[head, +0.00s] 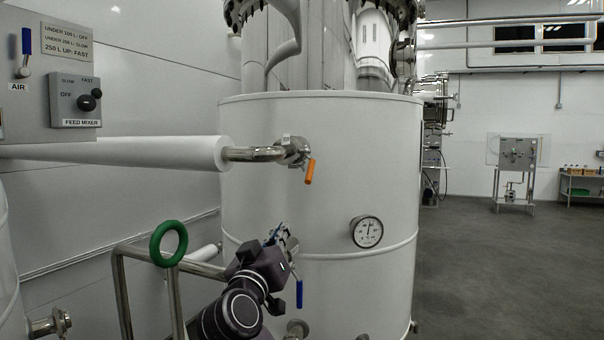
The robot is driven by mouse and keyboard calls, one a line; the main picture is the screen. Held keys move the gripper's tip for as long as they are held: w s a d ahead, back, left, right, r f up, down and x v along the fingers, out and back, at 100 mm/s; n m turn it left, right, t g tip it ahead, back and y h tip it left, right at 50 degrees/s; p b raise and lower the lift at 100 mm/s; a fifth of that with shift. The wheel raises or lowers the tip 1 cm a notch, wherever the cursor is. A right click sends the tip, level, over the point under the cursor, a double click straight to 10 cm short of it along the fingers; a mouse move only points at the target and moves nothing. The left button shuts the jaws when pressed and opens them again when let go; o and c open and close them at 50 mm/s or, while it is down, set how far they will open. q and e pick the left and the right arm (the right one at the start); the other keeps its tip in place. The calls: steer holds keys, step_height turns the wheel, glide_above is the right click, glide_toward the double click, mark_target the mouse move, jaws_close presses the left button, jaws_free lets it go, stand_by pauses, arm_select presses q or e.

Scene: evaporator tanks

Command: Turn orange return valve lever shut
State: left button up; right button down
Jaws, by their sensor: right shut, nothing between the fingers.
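The orange return valve lever (310,171) hangs almost straight down, slightly tilted, from a metal valve (292,151). The valve sits at the end of a bent steel pipe on the front of the white tank (330,215). My right gripper (283,238) is in front of the tank, below and a little left of the orange lever. It is shut and empty, and apart from the lever in the picture. My left gripper is not in view.
A blue lever (299,292) hangs just below my right gripper. A green ring handle (168,243) and steel rail (121,290) stand to the left. A round gauge (367,231) is on the tank. A feed mixer panel (75,100) is at upper left. Open floor lies right.

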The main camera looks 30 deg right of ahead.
step_height(320, 180, up, 11)
steer(key=s+m+h, duration=0.1)
steer(key=h, duration=0.2)
steer(key=w+d+p, duration=0.6)
steer(key=w+d, duration=0.1)
steer(key=d, duration=0.1)
steer(key=shift+w+r+t+p, duration=0.15)
steer(key=shift+r+t+p, duration=0.15)
steer(key=shift+p, duration=0.1)
steer(key=shift+d, duration=0.1)
